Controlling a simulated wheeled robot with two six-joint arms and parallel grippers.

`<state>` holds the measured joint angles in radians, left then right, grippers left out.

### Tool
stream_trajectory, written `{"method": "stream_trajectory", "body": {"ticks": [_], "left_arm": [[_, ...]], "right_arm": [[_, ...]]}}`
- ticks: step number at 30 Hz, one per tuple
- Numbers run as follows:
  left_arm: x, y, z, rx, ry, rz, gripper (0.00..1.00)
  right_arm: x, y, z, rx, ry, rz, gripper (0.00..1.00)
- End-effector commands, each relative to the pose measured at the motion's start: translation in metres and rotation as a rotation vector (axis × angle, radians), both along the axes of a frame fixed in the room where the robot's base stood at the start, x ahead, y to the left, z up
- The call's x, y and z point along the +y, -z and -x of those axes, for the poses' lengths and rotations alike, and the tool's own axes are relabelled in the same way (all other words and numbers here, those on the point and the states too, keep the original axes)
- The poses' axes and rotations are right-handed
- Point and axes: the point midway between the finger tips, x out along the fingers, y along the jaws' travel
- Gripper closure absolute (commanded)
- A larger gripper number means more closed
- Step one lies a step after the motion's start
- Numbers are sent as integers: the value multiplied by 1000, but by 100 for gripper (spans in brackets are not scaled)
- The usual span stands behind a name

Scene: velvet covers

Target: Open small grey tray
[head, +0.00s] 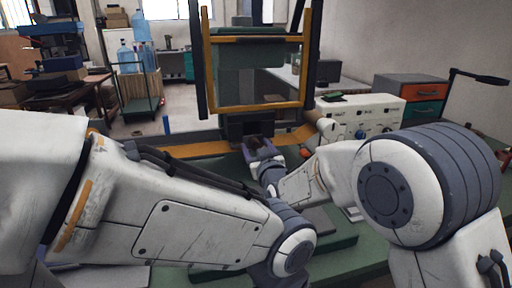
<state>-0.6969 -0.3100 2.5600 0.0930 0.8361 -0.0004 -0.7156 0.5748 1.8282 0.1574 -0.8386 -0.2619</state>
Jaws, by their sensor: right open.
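My right gripper (257,146) is open, in the middle of the head view, in front of the dark lower block of a yellow-framed machine (247,107). A small dark thing shows between or just behind its fingers; I cannot tell whether they touch it. I cannot clearly make out the small grey tray. A flat grey piece (318,220) lies on a green base behind my left arm, partly hidden, and I cannot tell whether it is the tray. My left arm crosses the lower left and bends down; its gripper is not in view.
A white control box (362,118) with knobs stands right of the machine. A yellow bar (195,149) runs across in front of the machine. My two arms hide much of the green bench.

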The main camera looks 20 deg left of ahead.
Motion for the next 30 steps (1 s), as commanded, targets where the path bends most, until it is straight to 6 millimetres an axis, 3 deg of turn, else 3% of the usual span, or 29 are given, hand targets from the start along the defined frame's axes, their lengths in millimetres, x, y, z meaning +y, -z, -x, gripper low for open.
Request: {"method": "stream_trajectory", "body": {"ticks": [1,5,6,30], "left_arm": [[0,0,0,0,0,0,100],[0,0,0,0,0,0,100],[0,0,0,0,0,0,100],[0,0,0,0,0,0,100]], "right_arm": [[0,0,0,0,0,0,44],[0,0,0,0,-1,0,94],[0,0,0,0,-1,0,100],[0,0,1,0,-1,0,100]]}}
